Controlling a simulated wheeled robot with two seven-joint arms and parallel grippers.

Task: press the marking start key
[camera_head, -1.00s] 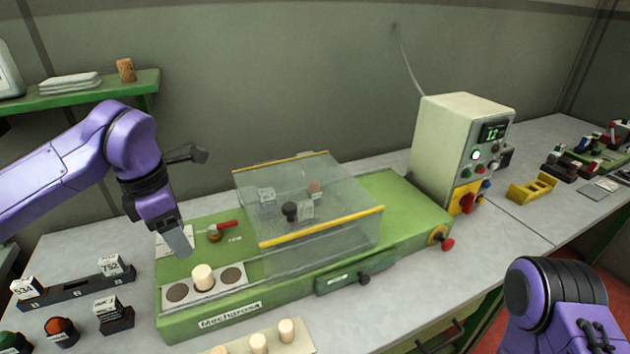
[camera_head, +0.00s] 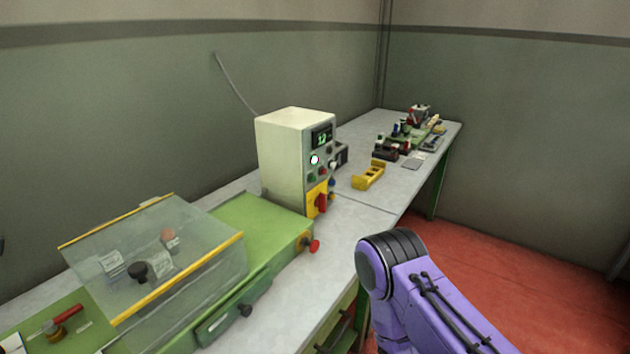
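The control box (camera_head: 283,160) is a cream cabinet standing on the bench behind the green machine. Its front panel faces right and carries a lit display (camera_head: 322,137), a bright white-lit round button (camera_head: 314,160), and small green and red buttons below it. I cannot read any label, so I cannot tell which one is the marking start key. A yellow plate with a red rotary switch (camera_head: 320,203) sits lower on the panel. My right arm shows at the bottom right, in front of the bench; its gripper is out of the frame. My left gripper is not in view.
The green machine (camera_head: 258,226) with a clear, yellow-edged cover (camera_head: 180,245) fills the lower left. A red knob (camera_head: 314,246) sticks out at its right end. A yellow holder (camera_head: 368,175) and several small items stand farther along the bench. Red floor lies to the right.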

